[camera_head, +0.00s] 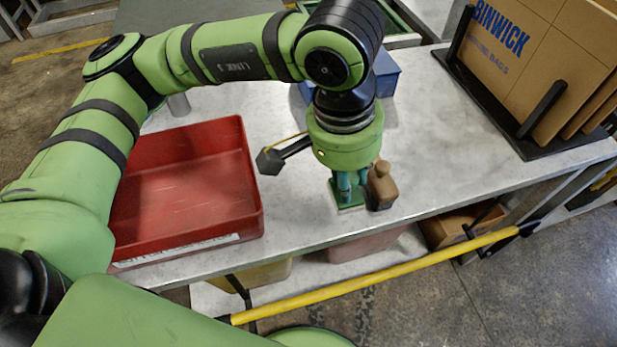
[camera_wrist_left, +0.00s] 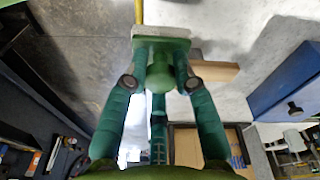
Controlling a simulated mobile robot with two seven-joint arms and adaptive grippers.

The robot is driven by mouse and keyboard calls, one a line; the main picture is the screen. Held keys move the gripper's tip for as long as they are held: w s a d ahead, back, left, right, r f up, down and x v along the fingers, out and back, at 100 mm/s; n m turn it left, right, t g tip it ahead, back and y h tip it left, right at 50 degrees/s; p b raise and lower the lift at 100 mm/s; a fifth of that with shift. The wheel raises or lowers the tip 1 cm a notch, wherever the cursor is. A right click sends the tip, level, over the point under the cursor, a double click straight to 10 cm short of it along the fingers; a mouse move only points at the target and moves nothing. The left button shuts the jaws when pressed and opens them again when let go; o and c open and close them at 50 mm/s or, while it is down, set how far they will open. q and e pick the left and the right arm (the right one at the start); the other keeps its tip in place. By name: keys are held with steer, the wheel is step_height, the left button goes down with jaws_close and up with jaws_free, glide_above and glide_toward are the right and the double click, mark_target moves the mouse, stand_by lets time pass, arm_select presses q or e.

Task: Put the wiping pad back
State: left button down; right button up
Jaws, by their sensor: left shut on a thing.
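The wiping pad (camera_head: 350,207) is a small flat block, green with a pale edge, low over the table near its front edge. My left gripper (camera_head: 346,186) points down and is shut on it. In the left wrist view the fingers (camera_wrist_left: 161,55) close around the green knob of the pad (camera_wrist_left: 161,31). I cannot tell whether the pad touches the table. A brown bottle (camera_head: 382,188) stands close at the right of the gripper; it also shows in the left wrist view (camera_wrist_left: 217,72). My right gripper is not in view.
A red tray (camera_head: 250,212) lies on the pale table (camera_head: 300,235) at the left. A blue box (camera_head: 386,72) sits behind my left arm. A black rack (camera_head: 497,118) with cardboard (camera_head: 545,60) stands at the right. A yellow bar (camera_head: 380,277) runs along the front.

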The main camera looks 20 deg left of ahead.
arm_select(q)
steer(key=a+f, duration=0.1)
steer(key=a, duration=0.1)
steer(key=w+a+f+p, duration=0.1)
steer(key=a+f, duration=0.1)
steer(key=a, duration=0.1)
steer(key=w+a+f, duration=0.1)
steer(key=a+f, duration=0.1)
steer(key=shift+w+a+p, duration=0.15)
steer(key=shift+w+p, duration=0.1)
steer(key=shift+p, duration=0.15)
step_height(320, 180, down, 3)
steer(key=shift+f+p, duration=0.1)
steer(key=shift+p, duration=0.4)
steer(key=shift+f, duration=0.15)
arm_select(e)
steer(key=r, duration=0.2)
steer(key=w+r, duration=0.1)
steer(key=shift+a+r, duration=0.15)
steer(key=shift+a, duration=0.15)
